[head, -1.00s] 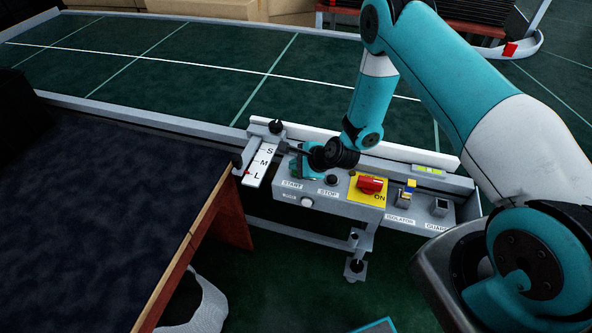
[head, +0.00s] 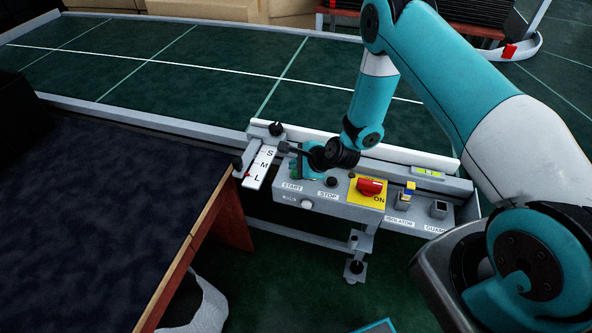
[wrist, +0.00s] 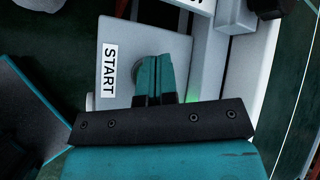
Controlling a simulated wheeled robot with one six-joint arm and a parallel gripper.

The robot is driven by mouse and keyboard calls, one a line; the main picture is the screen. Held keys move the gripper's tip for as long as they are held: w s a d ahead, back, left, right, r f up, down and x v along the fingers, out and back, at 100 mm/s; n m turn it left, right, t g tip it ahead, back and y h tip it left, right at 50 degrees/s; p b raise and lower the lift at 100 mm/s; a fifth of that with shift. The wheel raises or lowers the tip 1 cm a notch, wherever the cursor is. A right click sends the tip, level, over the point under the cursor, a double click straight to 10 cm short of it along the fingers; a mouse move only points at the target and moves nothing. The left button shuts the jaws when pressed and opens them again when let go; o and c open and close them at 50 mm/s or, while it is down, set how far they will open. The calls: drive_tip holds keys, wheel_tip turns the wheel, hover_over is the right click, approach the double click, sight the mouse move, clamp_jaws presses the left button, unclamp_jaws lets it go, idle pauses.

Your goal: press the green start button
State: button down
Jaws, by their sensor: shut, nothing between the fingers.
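The start button is hidden behind my fingers. In the wrist view the START label (wrist: 109,70) is beside them, with a sliver of a round grey rim (wrist: 137,73) at their edge. My gripper (wrist: 155,62) is shut and empty, its teal fingertips over that spot on the grey panel. A faint green glow shows on the panel to the right of the fingers. In the head view my gripper (head: 297,170) is low at the control box (head: 335,208), just above the START label (head: 292,187). I cannot tell how far the button is pushed in.
An S-M-L scale (head: 262,168) is left. The green belt (head: 220,70) lies behind, and a dark-topped table (head: 110,210) at front left.

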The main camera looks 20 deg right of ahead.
drive_tip(key=shift+r, duration=0.25)
wheel_tip(320, 180, up, 5)
drive_tip(key=p, duration=0.3)
drive_tip(key=shift+p, duration=0.4)
drive_tip(key=shift+f, duration=0.1)
idle(0.4)
drive_tip(key=s+a+r+n+g, duration=0.1)
drive_tip(key=s+a+r+n, duration=0.1)
drive_tip(key=r+n, duration=0.35)
drive_tip(key=s+a+r+n+g+y, duration=0.1)
drive_tip(key=s+a+r+n+g, duration=0.15)
drive_tip(key=r, duration=0.65)
drive_tip(key=s+a+r+n, duration=0.2)
drive_tip(key=r+n, duration=0.2)
drive_tip(key=r, duration=0.4)
drive_tip(key=s+r+n+g, duration=0.1)
drive_tip(key=s+r+n, duration=0.3)
drive_tip(key=s, duration=0.4)
drive_tip(key=s+d+r+n+g+h, duration=0.1)
drive_tip(key=s+r+n, duration=0.4)
drive_tip(key=s, duration=0.3)
drive_tip(key=s+d+r+n+g+h, duration=0.1)
drive_tip(key=s+r+n, duration=0.3)
drive_tip(key=s, duration=0.4)
drive_tip(key=shift+r+n+g, duration=0.2)
drive_tip(key=shift+n+g, duration=0.25)
drive_tip(key=shift+n, duration=0.45)
